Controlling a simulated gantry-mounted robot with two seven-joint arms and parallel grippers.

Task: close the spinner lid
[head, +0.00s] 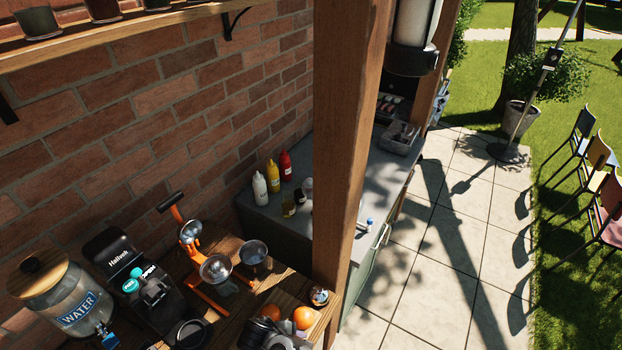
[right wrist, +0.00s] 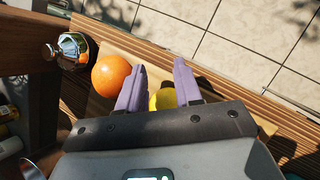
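I cannot make out a spinner or its lid with certainty in either view. My right gripper (right wrist: 164,75) shows in the right wrist view with its two purple-grey fingers apart and nothing clearly held. A yellow fruit (right wrist: 162,99) lies beyond and partly behind the fingers. An orange (right wrist: 111,75) lies just left of the left finger. In the head view a dark grey shape (head: 262,333) at the bottom edge, beside the oranges, may be part of my right gripper; I cannot tell. My left gripper is not identifiable.
A faceted metal item (head: 319,295) stands near the wooden post (head: 345,130). Sauce bottles (head: 273,175) stand behind.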

